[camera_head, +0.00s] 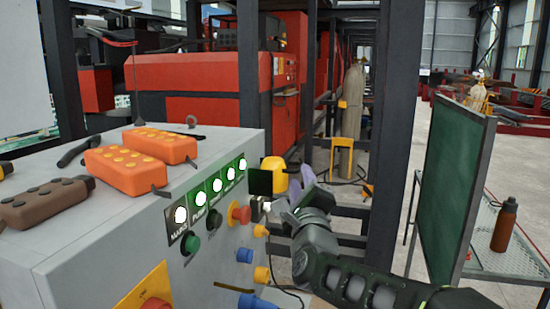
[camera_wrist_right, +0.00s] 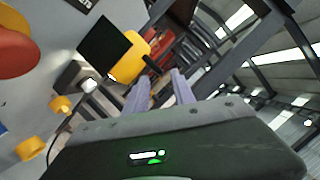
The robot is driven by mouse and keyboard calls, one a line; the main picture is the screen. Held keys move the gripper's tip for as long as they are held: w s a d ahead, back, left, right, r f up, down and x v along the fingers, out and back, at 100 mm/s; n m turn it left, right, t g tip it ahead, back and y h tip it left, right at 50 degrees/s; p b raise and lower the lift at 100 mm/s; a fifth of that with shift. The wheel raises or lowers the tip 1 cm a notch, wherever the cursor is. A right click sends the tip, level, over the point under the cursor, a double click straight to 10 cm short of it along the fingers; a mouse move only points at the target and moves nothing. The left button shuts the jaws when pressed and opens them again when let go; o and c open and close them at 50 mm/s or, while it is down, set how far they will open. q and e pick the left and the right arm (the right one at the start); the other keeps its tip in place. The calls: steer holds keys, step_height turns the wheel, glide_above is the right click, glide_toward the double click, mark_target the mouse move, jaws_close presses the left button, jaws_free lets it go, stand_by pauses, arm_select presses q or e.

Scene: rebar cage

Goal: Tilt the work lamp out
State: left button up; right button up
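The work lamp appears to be the yellow housing (camera_head: 274,170) with a dark square panel (camera_head: 259,182) at the right end of the grey control cabinet. In the right wrist view the yellow housing (camera_wrist_right: 132,58) and dark panel (camera_wrist_right: 103,46) are ahead and left of my fingers. My right gripper (camera_head: 294,196) is just right of the lamp, apart from it as far as I can tell. In the wrist view its two pale purple fingers (camera_wrist_right: 160,80) stand apart with nothing between them. My left gripper is not in view.
The grey cabinet (camera_head: 110,225) carries lit indicators, a red-and-yellow knob (camera_head: 239,213) and blue and yellow connectors beside my right gripper. Orange pendants (camera_head: 128,170) lie on top. A dark green panel (camera_head: 453,190) and a wire table with a brown bottle (camera_head: 505,226) stand at right.

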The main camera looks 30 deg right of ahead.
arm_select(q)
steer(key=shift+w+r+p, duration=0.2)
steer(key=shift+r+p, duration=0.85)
arm_select(e)
steer(key=x, duration=0.8)
steer(key=shift+r, duration=0.1)
steer(key=shift+c, duration=0.4)
jaws_close()
